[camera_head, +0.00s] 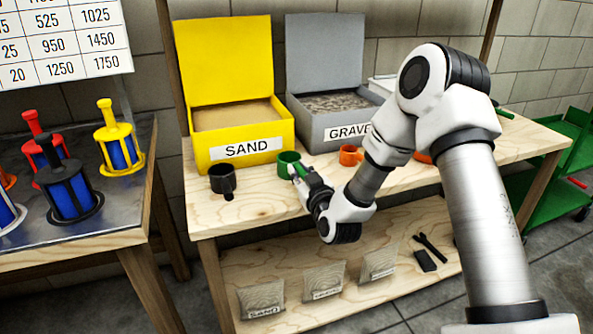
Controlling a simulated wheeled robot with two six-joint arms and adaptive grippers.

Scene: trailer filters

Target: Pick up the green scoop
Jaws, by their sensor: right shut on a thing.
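The green scoop (286,159) is at the front of the wooden bench, below the gap between the yellow and grey boxes. Its round cup shows, and its green handle runs toward my right gripper (300,175). My right gripper is shut on the green scoop's handle. Whether the scoop rests on the bench or is just above it, I cannot tell. My left gripper is not in view.
A black scoop (222,180) stands left of the green one, and an orange scoop (350,155) to its right. Behind are the yellow sand box (238,146) and grey gravel box (340,133). Bags (262,299) lie on the lower shelf. Filters (119,150) stand on the left table.

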